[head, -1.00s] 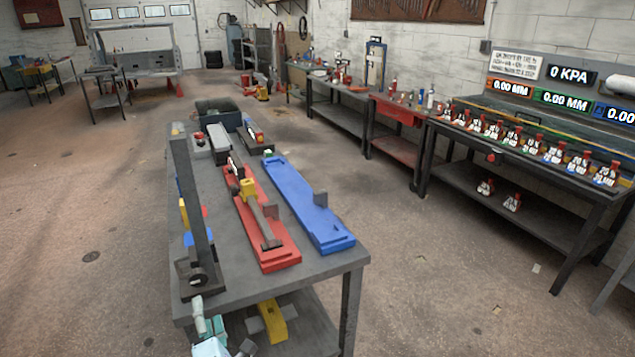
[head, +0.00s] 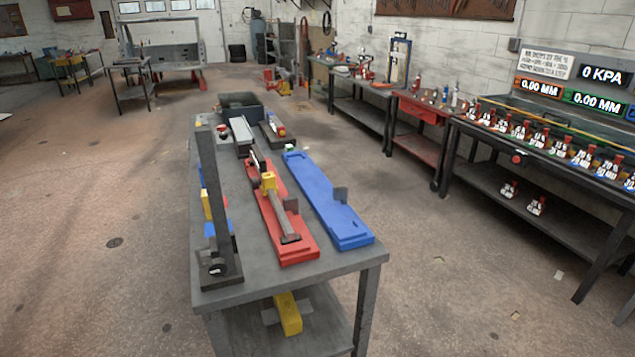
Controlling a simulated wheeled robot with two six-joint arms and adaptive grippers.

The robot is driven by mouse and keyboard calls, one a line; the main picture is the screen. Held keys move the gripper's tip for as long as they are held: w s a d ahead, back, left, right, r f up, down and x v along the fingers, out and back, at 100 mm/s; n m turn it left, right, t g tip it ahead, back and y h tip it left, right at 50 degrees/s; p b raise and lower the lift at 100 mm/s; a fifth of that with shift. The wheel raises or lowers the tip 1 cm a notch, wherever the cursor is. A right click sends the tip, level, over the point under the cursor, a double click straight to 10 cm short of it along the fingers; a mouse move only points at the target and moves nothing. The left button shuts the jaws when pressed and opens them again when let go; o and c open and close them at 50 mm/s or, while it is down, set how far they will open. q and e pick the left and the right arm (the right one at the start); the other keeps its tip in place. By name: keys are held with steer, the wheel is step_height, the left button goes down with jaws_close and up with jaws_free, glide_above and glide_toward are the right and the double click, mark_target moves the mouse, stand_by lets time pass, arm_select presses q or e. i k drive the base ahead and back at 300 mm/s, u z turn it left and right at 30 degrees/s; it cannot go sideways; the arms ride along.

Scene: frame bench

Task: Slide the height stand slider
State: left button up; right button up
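A tall grey upright post (head: 222,200) on a dark base (head: 214,270) stands at the near left corner of the grey bench; it looks like the height stand. Blue, yellow and red parts (head: 207,205) show behind and beside the post, partly hidden by it. I cannot tell which part is the slider. Neither of my grippers is in view.
A red board (head: 280,215) with a yellow block (head: 268,183) and grey bar, and a blue board (head: 325,200), lie on the bench (head: 265,283). A dark bin (head: 240,108) stands at its far end. A yellow part (head: 288,315) is on the lower shelf. Open floor surrounds the bench.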

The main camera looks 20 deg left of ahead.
mark_target(213, 245)
steer(key=u, duration=0.7)
steer(key=k, duration=1.4)
steer(key=u, duration=0.1)
steer(key=i, duration=0.4)
steer(key=u, duration=0.55)
steer(key=i, duration=0.9)
steer(key=z, duration=0.75)
steer(key=i, duration=0.55)
steer(key=z, duration=0.6)
